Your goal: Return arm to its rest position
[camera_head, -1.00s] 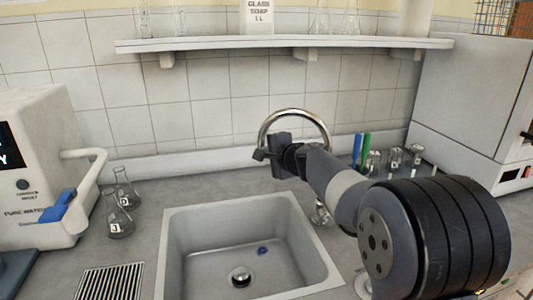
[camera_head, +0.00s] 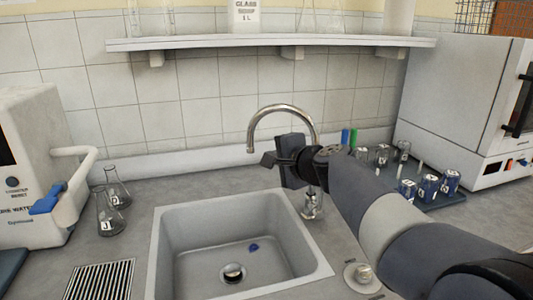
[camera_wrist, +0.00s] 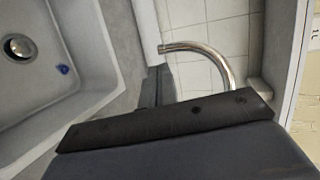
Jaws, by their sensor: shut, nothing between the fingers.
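My gripper (camera_head: 268,160) is over the back right part of the sink, just in front of the curved metal faucet (camera_head: 284,108). It is shut, with nothing held between its fingers. My arm reaches to it from the lower right of the head view. In the wrist view my gripper's dark fingers (camera_wrist: 157,84) show beside the faucet (camera_wrist: 205,50), and a dark part of my arm fills the bottom.
The sink (camera_head: 172,212) holds a small blue item (camera_head: 253,247). Flasks (camera_head: 110,215) and a white water machine (camera_head: 28,165) stand left. Labelled jars (camera_head: 428,187) and a white cabinet (camera_head: 455,95) stand right. A glassware shelf (camera_head: 270,44) hangs above.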

